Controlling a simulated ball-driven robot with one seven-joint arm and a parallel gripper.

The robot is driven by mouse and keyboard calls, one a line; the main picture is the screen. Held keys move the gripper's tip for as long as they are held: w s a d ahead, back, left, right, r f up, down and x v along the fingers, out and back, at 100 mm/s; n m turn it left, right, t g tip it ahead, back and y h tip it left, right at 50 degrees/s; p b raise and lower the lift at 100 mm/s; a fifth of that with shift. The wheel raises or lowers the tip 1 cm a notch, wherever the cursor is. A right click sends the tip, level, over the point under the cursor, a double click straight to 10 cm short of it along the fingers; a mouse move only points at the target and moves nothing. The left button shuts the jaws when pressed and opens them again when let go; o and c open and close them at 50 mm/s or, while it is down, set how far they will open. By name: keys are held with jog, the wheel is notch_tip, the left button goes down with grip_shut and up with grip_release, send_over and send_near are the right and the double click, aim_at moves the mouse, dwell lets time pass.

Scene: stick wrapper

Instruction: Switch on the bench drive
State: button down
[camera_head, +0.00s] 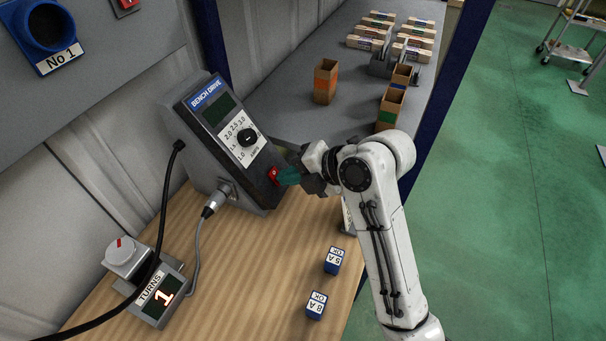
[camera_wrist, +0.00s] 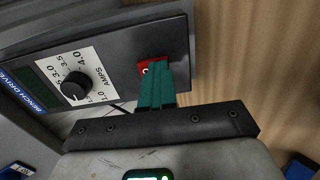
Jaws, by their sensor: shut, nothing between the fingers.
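The bench drive (camera_head: 217,137) is a dark grey box with a sloped face, standing at the back of the wooden bench. It has a dark display, a black knob (camera_head: 246,137) on an amps scale, and a red switch (camera_head: 273,174) at its lower right. The wrist view shows the knob (camera_wrist: 76,85) and the red switch (camera_wrist: 148,68) with a white mark. My gripper (camera_head: 285,176) is shut and empty, its green fingertips at the switch. In the wrist view the fingers (camera_wrist: 156,80) cover the lower part of the switch; I cannot tell whether they touch it.
A turns counter (camera_head: 160,296) reading 1 stands at the bench's left, with cables running near the drive. Two blue blocks (camera_head: 333,260) (camera_head: 315,305) lie on the wooden bench (camera_head: 250,270). A grey table (camera_head: 290,110) behind holds several boxes and open containers.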

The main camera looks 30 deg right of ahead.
jog(key=s+r+p, duration=1.3)
jog(key=s+p, duration=0.1)
jog(key=p, duration=0.1)
dwell(0.5)
dwell(0.3)
jog(key=w+d+f+b, duration=0.3)
jog(key=w+d+b, duration=0.2)
jog(key=d, duration=0.1)
jog(key=shift+d+f+g+h, duration=0.15)
jog(key=shift+f+g+h, duration=0.15)
jog(key=shift+f+g, duration=0.1)
jog(key=shift+w, duration=0.15)
